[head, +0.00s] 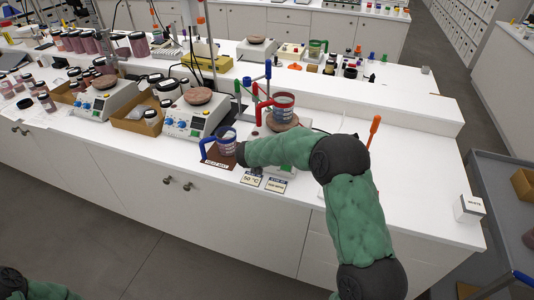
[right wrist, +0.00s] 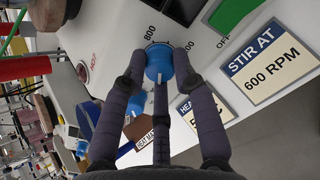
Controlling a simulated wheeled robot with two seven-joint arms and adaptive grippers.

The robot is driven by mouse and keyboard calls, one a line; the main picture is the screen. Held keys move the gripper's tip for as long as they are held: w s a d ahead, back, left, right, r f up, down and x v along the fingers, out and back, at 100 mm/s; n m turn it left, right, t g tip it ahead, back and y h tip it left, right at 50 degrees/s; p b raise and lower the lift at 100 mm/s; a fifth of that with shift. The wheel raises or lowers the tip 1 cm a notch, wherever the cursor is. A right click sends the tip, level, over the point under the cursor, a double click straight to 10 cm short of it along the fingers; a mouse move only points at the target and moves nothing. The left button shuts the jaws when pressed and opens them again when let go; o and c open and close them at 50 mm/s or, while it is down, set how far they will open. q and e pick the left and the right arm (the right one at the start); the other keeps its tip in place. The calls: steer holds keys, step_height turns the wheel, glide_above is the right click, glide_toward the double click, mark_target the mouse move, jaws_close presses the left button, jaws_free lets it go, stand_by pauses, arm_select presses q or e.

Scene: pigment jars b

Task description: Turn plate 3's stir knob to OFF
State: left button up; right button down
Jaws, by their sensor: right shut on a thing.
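The knob's pointer cannot be read clearly. A STIR AT 600 RPM card (right wrist: 268,62) is beside it. A second blue knob (right wrist: 127,105) is partly hidden by a finger. My left gripper is out of view.
A blue-handled mug (head: 226,141) stands on the brown heat mat (head: 219,161). A red-handled mug (head: 283,102) is above plate 3. Another hot plate (head: 192,123) stands to the left. An orange-handled tool (head: 374,127) is right. The bench's right part is mostly clear.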

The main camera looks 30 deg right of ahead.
steer(key=shift+s+f+n+p, duration=0.15)
steer(key=shift+n+p, duration=0.2)
steer(key=shift+n, duration=0.25)
steer(key=c, duration=1)
jaws_free()
steer(key=shift+d, duration=0.1)
steer(key=shift+a+r, duration=0.3)
steer(key=shift+r, duration=0.25)
steer(key=v, duration=1.1)
steer(key=shift+s+f, duration=0.1)
